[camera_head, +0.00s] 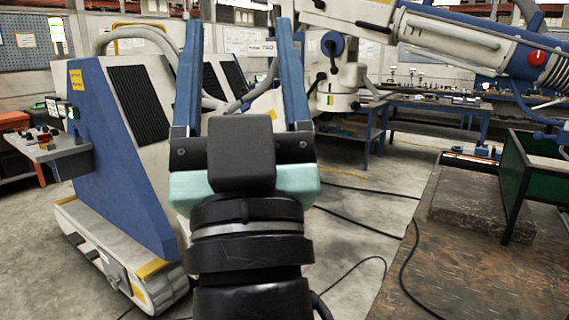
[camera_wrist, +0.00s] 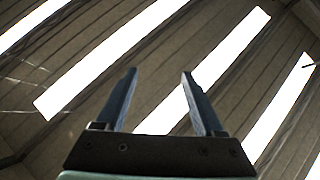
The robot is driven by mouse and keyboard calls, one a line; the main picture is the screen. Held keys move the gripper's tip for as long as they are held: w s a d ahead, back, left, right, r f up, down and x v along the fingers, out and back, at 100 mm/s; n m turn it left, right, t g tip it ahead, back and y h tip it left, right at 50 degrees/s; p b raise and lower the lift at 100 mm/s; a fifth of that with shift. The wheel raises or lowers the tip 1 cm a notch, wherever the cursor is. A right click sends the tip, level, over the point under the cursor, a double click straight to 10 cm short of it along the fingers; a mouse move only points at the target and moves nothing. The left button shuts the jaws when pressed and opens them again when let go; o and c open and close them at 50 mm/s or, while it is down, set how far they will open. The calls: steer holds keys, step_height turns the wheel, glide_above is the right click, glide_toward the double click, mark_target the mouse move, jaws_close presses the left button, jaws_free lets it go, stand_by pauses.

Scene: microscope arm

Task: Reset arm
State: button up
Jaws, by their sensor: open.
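My gripper (camera_head: 240,35) stands in the middle of the head view, its two blue fingers pointing up and spread wide apart. It is open with nothing between the fingers. In the wrist view my gripper (camera_wrist: 158,80) also shows both fingers apart and empty, against the ceiling. Neither finger touches anything that I can see. The black wrist and pale green palm of my arm fill the lower middle of the head view and hide part of the floor behind.
A large blue and white machine (camera_head: 105,150) stands close on the left. A white jointed machine arm (camera_head: 450,40) spans the upper right. A brown worktop (camera_head: 470,250) with a green-sided frame (camera_head: 515,175) lies at right. Cables (camera_head: 375,210) cross the grey floor. Bright ceiling lights (camera_wrist: 110,55) show overhead.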

steer(key=s+d+r+m+h+p, duration=0.1)
steer(key=s+d+r+m+h, duration=0.1)
steer(key=s+d+r+h, duration=0.1)
steer(key=shift+s+d+r+h, duration=0.35)
steer(key=shift+s+h, duration=0.25)
steer(key=shift+s, duration=0.4)
steer(key=r+p, duration=1.5)
steer(key=shift+w+a+r+p, duration=0.1)
steer(key=shift+w+a+p, duration=0.15)
steer(key=shift+w+p, duration=0.05)
steer(key=shift+c, duration=0.2)
